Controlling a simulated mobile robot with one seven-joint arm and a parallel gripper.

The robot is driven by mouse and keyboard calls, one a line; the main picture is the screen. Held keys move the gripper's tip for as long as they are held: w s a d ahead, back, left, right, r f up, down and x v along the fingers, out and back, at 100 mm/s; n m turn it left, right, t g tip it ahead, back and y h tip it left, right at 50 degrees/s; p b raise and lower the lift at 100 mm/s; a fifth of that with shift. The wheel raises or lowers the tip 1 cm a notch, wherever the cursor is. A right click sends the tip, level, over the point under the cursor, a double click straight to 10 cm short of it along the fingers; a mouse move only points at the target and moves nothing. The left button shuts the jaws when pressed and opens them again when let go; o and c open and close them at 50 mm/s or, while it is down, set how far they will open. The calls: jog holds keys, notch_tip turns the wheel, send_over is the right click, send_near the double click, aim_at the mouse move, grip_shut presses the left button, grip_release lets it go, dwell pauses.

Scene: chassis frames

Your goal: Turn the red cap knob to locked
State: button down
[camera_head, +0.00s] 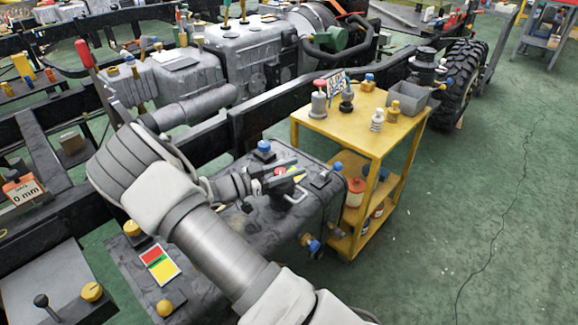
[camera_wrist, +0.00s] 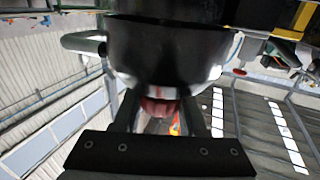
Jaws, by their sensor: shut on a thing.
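The red cap knob (camera_head: 280,171) shows as a small red patch on top of the dark grey tank (camera_head: 232,232) in the head view. My gripper (camera_head: 285,181) is at the cap, reaching in from the left, and its dark fingers hide most of it. In the wrist view my gripper (camera_wrist: 161,112) has its two fingers on either side of the red cap (camera_wrist: 158,106), shut on it. A small red and yellow marking (camera_head: 297,174) lies beside the cap, partly covered by the fingers. I cannot tell which position the knob is turned to.
A blue-capped fitting (camera_head: 263,149) stands behind my gripper, and a pale handle (camera_head: 297,196) is close in front. A yellow cart (camera_head: 352,130) with several bottles stands to the right. A dark frame rail (camera_head: 290,97) runs behind the tank. The green floor at right is clear.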

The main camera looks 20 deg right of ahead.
jog(key=m+g, duration=0.1)
jog(key=g, duration=0.1)
jog(key=m+g, duration=0.2)
jog(key=s+m+g+y+b, duration=0.1)
jog(key=g, duration=0.2)
jog(key=shift+a+f+m, duration=0.1)
jog(key=shift+f+m, duration=0.05)
jog(key=shift+m, duration=0.15)
jog(key=shift+s+a+m+g+y+b, duration=0.1)
jog(key=shift+s+m+g+y+b, duration=0.1)
jog(key=shift+m+g+y, duration=0.55)
jog(key=shift+s+a+m+g+y+b, duration=0.15)
jog(key=shift+m+g+y, duration=0.35)
jog(key=shift+g, duration=0.55)
jog(key=shift+s+a+m+g+y+b, duration=0.1)
jog(key=shift+s+m+g+y, duration=0.1)
jog(key=shift+m+g+y, duration=0.45)
jog(key=shift+m+g, duration=0.3)
jog(key=shift+g, duration=0.15)
jog(key=shift+c, duration=2.2)
grip_release()
jog(key=shift+r, duration=0.25)
